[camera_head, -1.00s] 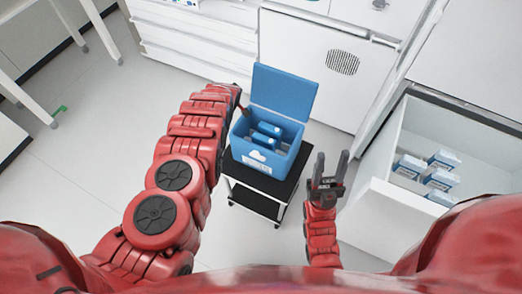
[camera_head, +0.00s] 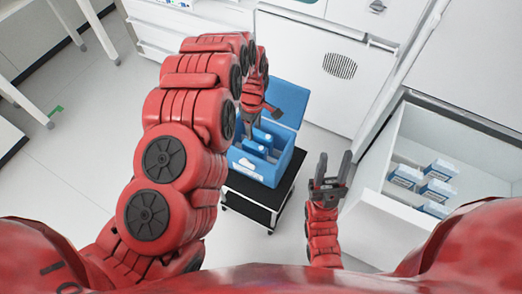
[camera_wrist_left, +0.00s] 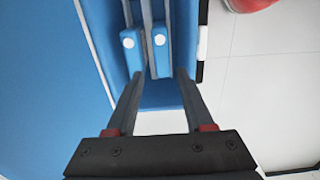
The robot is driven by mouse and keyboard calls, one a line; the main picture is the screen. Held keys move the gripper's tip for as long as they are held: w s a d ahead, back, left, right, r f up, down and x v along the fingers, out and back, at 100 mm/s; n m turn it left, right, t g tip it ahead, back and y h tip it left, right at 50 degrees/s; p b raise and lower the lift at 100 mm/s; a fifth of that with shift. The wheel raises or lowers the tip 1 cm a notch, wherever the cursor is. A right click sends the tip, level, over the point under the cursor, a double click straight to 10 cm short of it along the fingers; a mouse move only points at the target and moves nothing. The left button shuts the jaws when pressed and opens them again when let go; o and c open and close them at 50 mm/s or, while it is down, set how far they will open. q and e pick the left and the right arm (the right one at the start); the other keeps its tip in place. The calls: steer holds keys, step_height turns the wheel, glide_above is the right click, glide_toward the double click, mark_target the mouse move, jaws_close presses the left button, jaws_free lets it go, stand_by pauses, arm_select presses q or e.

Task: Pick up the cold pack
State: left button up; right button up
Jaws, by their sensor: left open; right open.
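Two blue cold packs with white caps stand in the blue cooler box (camera_head: 262,172). In the left wrist view they show as a left cold pack (camera_wrist_left: 131,62) and a right cold pack (camera_wrist_left: 161,62), seen from above. My left gripper (camera_head: 262,113) is over the box, and its fingers partly hide the inside. In the left wrist view my left gripper (camera_wrist_left: 158,76) is open and empty, with its fingertips just short of the caps, one on either side of the pair. My right gripper (camera_head: 335,158) is open and empty, to the right of the box.
The cooler's lid (camera_head: 287,100) stands open behind it. The box sits on a black cart (camera_head: 250,196). An open white drawer (camera_head: 385,215) with several small boxes (camera_head: 437,192) is at the right.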

mark_target(254, 145)
arm_select(q)
steer(key=f+b, duration=0.2)
steer(key=f, duration=0.1)
steer(key=shift+s+d+b, duration=0.15)
steer(key=shift+s+b, duration=0.05)
steer(key=shift+b, duration=0.1)
steer(key=f, duration=0.4)
steer(key=f+p, duration=0.1)
steer(key=f, duration=0.2)
steer(key=shift+a+f, duration=0.2)
steer(key=shift+f, duration=0.2)
steer(key=shift+a+f, duration=0.1)
steer(key=shift+f, duration=2.25)
steer(key=shift+w+f, duration=0.1)
steer(key=shift+f, duration=0.75)
jaws_close()
